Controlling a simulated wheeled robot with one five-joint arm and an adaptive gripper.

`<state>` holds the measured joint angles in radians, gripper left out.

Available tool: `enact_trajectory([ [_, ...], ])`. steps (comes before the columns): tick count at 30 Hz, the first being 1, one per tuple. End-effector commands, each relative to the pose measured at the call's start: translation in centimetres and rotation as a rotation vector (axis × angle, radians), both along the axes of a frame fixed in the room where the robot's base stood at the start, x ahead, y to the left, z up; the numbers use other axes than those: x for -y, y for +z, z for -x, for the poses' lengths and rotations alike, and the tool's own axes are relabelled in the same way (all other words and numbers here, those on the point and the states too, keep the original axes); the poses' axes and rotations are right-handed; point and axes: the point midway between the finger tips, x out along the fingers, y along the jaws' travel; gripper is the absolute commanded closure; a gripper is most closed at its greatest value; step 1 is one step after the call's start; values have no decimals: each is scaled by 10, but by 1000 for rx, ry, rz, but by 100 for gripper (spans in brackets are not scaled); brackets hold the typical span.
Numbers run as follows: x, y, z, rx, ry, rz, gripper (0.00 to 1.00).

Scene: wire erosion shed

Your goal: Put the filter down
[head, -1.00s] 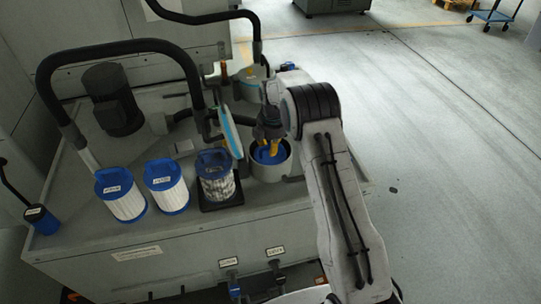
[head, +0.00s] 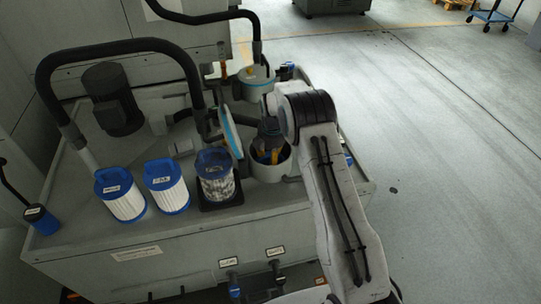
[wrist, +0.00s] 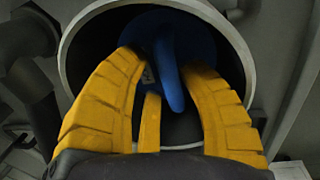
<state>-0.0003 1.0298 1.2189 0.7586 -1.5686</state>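The filter (wrist: 205,45) with a blue top sits inside a round grey housing (head: 268,175) on the machine's bench; its lower part is hidden. Its blue handle (wrist: 171,80) stands up toward the wrist camera. My gripper (head: 267,156) reaches down into the housing mouth. In the wrist view, the yellow fingers of my gripper (wrist: 161,66) stand on both sides of the handle. They look spread, with a gap on the left; contact on the right is unclear.
Two white filters with blue caps (head: 119,192) (head: 166,185) and a dirty grey filter (head: 216,178) on a black tray stand left of the housing. A raised blue-edged lid (head: 230,133) is close beside my gripper. Another housing (head: 254,85) is behind. Floor at right is clear.

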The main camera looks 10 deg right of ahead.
Motion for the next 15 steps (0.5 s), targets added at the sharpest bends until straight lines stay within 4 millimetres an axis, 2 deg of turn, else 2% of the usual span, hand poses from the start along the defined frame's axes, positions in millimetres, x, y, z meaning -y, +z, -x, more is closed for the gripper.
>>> enact_trajectory([
  [3,0,0,0,0,0,0,57],
  [10,0,1,0,0,0,0,57],
  [15,0,12,1,3,0,0,57],
])
